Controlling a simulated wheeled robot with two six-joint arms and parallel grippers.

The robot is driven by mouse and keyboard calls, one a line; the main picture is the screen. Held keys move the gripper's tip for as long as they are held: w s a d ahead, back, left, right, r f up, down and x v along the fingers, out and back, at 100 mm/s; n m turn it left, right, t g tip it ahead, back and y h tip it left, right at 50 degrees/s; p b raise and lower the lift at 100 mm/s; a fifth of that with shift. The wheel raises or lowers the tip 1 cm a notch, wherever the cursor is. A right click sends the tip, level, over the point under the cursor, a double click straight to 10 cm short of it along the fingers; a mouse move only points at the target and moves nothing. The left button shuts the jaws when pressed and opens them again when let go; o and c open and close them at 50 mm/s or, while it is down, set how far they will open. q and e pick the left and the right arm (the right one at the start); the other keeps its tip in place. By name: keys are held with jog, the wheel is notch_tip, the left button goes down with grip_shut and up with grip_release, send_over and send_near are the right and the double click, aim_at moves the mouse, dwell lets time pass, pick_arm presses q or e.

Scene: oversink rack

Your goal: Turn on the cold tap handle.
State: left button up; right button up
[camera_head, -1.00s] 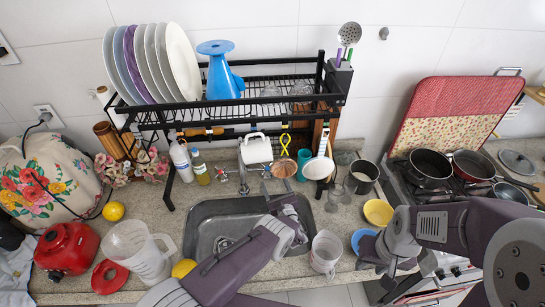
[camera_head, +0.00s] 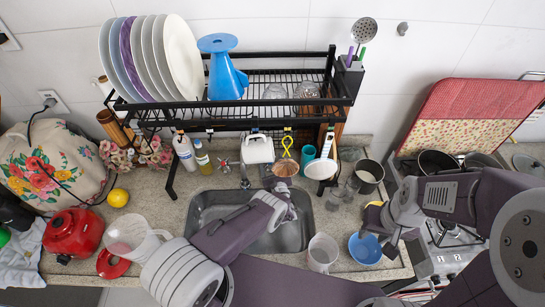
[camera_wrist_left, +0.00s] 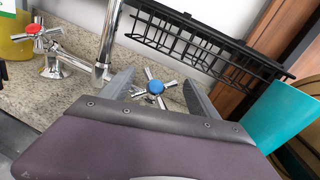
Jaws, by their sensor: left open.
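The cold tap handle (camera_wrist_left: 155,87) is a chrome cross with a blue cap in the left wrist view. My left gripper (camera_wrist_left: 158,92) is open, its two fingers on either side of the handle in that view; I cannot tell whether they touch it. In the head view my left gripper (camera_head: 283,196) is over the back of the sink, and I cannot make out the cold handle there. The red-capped tap handle (camera_wrist_left: 34,30) and the spout (camera_wrist_left: 108,40) stand to the left. My right gripper (camera_head: 380,232) is by the blue bowl, its opening unclear.
A black dish rack (camera_head: 262,112) spans the back above the sink (camera_head: 210,205). A clear cup (camera_head: 322,252) and blue bowl (camera_head: 365,249) sit right of the sink.

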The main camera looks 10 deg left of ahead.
pick_arm(q)
jog(key=shift+s, duration=0.15)
jog(key=shift+w+f, duration=0.1)
jog(key=shift+w, duration=0.1)
jog(key=c, duration=1.3)
jog(key=shift+f, duration=0.15)
jog(key=shift+c, duration=0.2)
jog(key=n+g+y+b, duration=0.1)
jog(key=n+b, duration=0.1)
jog(key=b, duration=0.1)
jog(key=n+g+y+b, duration=0.2)
jog(key=n+b, duration=0.1)
jog(key=b, duration=0.1)
jog(key=shift+w+f+n, duration=0.1)
jog(key=shift+f+n, duration=0.1)
jog(key=shift+n, duration=0.1)
jog(key=shift+r+n+g+y+b, duration=0.25)
jog(key=shift+n+g+y+b, duration=0.05)
jog(key=shift+n+g+b, duration=0.3)
jog(key=shift+a+r, duration=0.1)
